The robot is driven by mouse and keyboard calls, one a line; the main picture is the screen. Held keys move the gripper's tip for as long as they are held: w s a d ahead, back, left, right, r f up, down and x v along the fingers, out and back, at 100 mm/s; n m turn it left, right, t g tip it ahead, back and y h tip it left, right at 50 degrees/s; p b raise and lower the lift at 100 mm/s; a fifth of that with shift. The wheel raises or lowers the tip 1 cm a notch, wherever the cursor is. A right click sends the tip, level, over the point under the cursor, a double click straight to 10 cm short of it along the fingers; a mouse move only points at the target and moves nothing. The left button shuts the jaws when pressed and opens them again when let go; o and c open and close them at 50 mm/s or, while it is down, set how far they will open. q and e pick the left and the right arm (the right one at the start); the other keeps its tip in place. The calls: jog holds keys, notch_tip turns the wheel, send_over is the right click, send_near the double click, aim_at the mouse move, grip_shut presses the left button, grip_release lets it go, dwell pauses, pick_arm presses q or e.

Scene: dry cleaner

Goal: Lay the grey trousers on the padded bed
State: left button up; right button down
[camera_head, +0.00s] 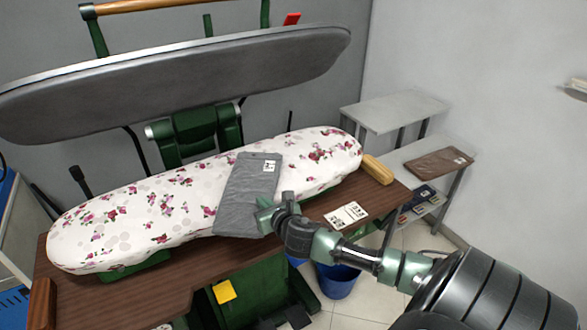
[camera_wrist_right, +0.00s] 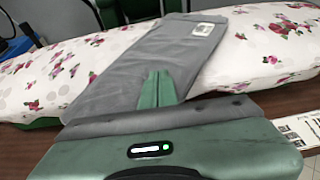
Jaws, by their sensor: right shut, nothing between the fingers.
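The folded grey trousers (camera_head: 249,183) lie across the floral padded bed (camera_head: 120,222), with their lower end hanging over its front edge. A white tag shows near their top end. They also show in the right wrist view (camera_wrist_right: 150,58), on the padded bed (camera_wrist_right: 262,52). My right gripper (camera_head: 264,214) is at the lower right edge of the trousers. In the right wrist view its green fingers (camera_wrist_right: 157,88) are together over the grey cloth, with nothing between them. Whether the fingers touch the cloth is not clear. My left gripper is not in view.
A grey press head (camera_head: 180,80) is raised above the bed. A wooden brush (camera_head: 377,169) and a printed card (camera_head: 346,215) are on the brown table (camera_head: 90,300). Grey shelves at right hold a brown folded garment (camera_head: 438,162). A blue bin (camera_head: 337,281) stands below.

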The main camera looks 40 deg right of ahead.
jog(key=s+a+b, duration=0.2)
jog(key=s, duration=0.7)
jog(key=s+a+b, duration=0.2)
jog(key=s, duration=0.6)
jog(key=shift+s+a, duration=0.35)
jog(key=shift+s, duration=0.05)
jog(key=s+d+f+m+g+b, duration=0.1)
jog(key=s+d+f+m+g, duration=0.25)
jog(key=f, duration=0.95)
jog(key=s+d+f+m+g+b, duration=0.15)
jog(key=s+f+m, duration=0.25)
jog(key=f+m, duration=0.55)
jog(key=s+d+f+m+g, duration=0.1)
jog(key=s+f+m+g, duration=0.25)
jog(key=f, duration=1.15)
jog(key=s+a+f+m+g+y+b, duration=0.2)
jog(key=s+a+f+m+g+y, duration=0.1)
jog(key=s+a+f+m, duration=1.1)
jog(key=s+a+f+g, duration=0.1)
jog(key=s+a+f, duration=0.3)
jog(key=s+f, duration=0.2)
jog(key=shift+s+a+f+y, duration=0.2)
jog(key=shift+s+y, duration=0.1)
jog(key=shift+s, duration=0.4)
